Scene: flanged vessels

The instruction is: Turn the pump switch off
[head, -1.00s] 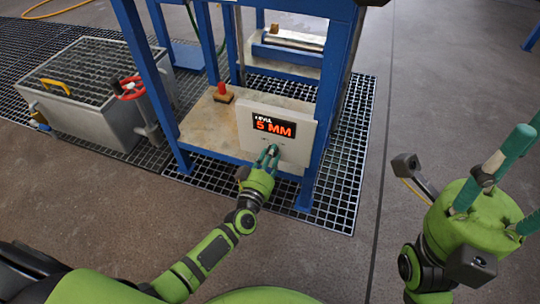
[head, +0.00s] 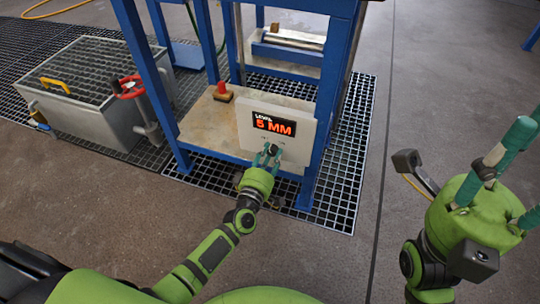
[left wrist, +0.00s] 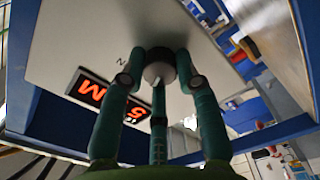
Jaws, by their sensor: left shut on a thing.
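The pump switch is a dark round knob (head: 273,149) on a pale panel (head: 246,133), below a display that reads "LEVEL 5 MM" (head: 273,124). In the left wrist view the knob (left wrist: 159,66) has a light pointer mark and sits between the teal fingers. My left gripper (head: 268,154) is shut on the knob from the front, and its fingers hide part of it. My right gripper (head: 520,175) is raised at the right edge, open and empty, its fingers partly cut off by the picture's edge.
Blue frame posts (head: 322,135) stand around the panel. A red button on a small block (head: 222,93) is on the shelf behind it. A red valve wheel (head: 130,87) and a grey grated tank (head: 95,112) are at the left. The floor at the right is clear.

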